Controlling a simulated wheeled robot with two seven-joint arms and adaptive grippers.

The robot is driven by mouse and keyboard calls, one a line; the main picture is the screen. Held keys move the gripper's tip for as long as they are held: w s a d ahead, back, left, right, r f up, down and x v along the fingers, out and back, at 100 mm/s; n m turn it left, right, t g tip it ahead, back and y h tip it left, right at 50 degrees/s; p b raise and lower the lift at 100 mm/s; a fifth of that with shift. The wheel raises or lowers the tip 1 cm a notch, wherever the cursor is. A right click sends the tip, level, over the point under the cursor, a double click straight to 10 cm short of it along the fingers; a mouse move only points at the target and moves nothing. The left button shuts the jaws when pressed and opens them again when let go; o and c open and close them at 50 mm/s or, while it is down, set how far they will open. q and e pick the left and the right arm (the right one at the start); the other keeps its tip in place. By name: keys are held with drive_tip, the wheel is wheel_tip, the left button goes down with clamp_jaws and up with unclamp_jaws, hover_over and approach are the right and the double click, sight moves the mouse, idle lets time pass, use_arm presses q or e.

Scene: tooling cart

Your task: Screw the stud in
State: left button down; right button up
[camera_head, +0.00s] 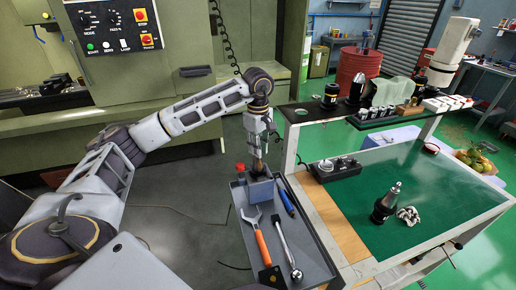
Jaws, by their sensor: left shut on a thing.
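My left gripper (258,169) points down at a small blue-grey box (261,190) at the far end of the grey tool tray. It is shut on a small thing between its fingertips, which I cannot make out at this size. I cannot tell whether the fingers touch the box. No stud can be picked out for certain. A black tool holder (382,209) with a shiny metal tip stands on the green mat (440,215), to the right of my gripper. My right gripper is not in view.
The grey tray (242,247) holds an orange-handled wrench (261,243), a metal ratchet (287,246) and a blue pen-like tool (284,199). A raised shelf (325,112) carries tool holders behind.

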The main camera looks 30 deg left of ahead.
use_arm(q)
drive_tip(key=shift+m+b, duration=0.35)
drive_tip(key=shift+m, duration=1.45)
drive_tip(key=c, duration=1.3)
unclamp_jaws()
drive_tip(key=shift+n, duration=0.3)
drive_tip(key=shift+n+p, duration=0.3)
drive_tip(key=shift+n, duration=2.5)
drive_tip(key=shift+n, duration=2)
drive_tip(key=shift+n+p, duration=0.35)
drive_tip(key=shift+n, duration=0.65)
